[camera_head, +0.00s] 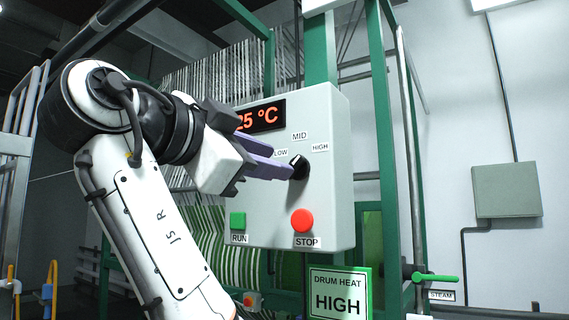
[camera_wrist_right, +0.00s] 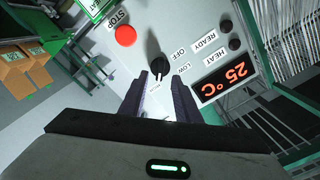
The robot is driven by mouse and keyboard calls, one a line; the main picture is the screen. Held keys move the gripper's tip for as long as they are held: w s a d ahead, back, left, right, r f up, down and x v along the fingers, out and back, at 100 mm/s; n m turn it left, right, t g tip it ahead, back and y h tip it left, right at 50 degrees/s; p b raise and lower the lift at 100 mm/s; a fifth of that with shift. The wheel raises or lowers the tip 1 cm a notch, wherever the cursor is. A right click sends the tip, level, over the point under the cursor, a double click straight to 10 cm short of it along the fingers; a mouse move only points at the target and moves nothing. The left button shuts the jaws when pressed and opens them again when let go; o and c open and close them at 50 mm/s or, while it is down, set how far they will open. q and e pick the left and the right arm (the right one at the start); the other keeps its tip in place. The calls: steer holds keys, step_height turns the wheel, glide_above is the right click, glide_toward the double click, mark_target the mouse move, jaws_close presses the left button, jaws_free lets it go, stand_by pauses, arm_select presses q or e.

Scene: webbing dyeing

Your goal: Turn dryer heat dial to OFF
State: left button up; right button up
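The black heat dial (camera_head: 299,168) sits on the grey control box, with LOW, MID and HIGH labels around it in the head view. The dial also shows in the wrist view (camera_wrist_right: 157,66), where an OFF label (camera_wrist_right: 177,54) is beside it. A white mark shows on the dial; which label it points to is hard to tell. My right gripper (camera_head: 286,170) is at the dial. In the wrist view its two purple fingers (camera_wrist_right: 161,78) are apart, with the dial's knob between and just beyond their tips. Contact cannot be seen. My left gripper is out of view.
The box carries a red 25 °C display (camera_wrist_right: 225,81), a green RUN button (camera_head: 238,220) and a red STOP button (camera_head: 302,220). A green-framed sign (camera_head: 338,280) below reads DRUM HEAT HIGH. A green-handled steam valve (camera_head: 435,278) is at right. Cartons (camera_wrist_right: 20,70) show in the wrist view.

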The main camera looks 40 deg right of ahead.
mark_target(296, 167)
steer(key=x, duration=0.5)
jaws_close()
